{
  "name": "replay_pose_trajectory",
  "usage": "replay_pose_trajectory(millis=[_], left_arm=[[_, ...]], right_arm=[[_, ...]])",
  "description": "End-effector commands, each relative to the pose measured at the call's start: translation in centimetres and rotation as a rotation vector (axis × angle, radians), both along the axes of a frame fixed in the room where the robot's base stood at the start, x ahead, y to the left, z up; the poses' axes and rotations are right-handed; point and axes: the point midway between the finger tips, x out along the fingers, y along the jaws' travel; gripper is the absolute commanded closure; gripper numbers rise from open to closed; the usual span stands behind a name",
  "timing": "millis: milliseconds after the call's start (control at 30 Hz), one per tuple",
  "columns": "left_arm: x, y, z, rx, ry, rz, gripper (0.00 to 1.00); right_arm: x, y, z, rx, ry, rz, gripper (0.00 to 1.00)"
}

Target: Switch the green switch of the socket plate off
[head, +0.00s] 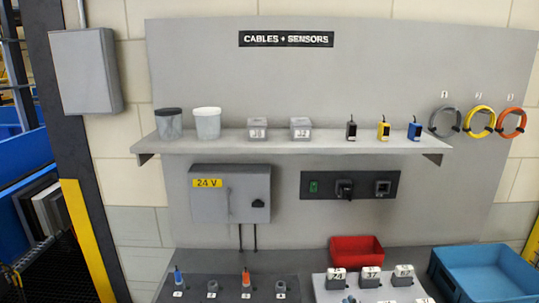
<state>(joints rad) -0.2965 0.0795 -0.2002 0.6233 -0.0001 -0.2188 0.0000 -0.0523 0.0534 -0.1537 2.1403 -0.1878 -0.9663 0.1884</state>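The dark socket plate (363,185) is fixed on the grey back panel, right of the grey 24 V box. At its left end is the small green switch (314,187); it is too small to tell whether it is on or off. A black plug or knob (344,188) is at the plate's middle, and a grey-framed socket (382,188) is at its right. Neither of my grippers shows in the head view.
A shelf (290,142) with jars, small boxes and sensors juts out above the plate. Below, a red bin (357,247), a blue crate (486,272), a white numbered tray (376,290) and a dark connector board (232,291) occupy the bench. The space directly before the plate looks clear.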

Motion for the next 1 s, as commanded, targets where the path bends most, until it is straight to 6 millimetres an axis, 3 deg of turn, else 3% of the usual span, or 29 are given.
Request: replay_pose_trajectory(millis=[33,100,200,300,500,700,733,1000], left_arm=[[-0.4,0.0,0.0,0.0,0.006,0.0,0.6],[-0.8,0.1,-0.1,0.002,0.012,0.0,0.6],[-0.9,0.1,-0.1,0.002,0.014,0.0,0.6],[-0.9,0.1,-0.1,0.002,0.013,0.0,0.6],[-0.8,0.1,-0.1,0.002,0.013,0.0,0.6],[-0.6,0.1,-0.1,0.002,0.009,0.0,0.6],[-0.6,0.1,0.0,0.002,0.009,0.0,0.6],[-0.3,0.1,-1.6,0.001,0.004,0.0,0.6]], right_arm=[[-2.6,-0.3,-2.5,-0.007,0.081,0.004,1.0],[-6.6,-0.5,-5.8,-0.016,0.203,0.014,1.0],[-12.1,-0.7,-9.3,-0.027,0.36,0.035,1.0],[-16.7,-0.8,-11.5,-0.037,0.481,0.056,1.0],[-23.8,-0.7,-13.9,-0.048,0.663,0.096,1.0],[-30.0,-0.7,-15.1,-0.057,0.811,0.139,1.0],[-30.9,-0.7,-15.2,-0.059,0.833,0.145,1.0],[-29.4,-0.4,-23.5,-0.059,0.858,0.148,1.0]])
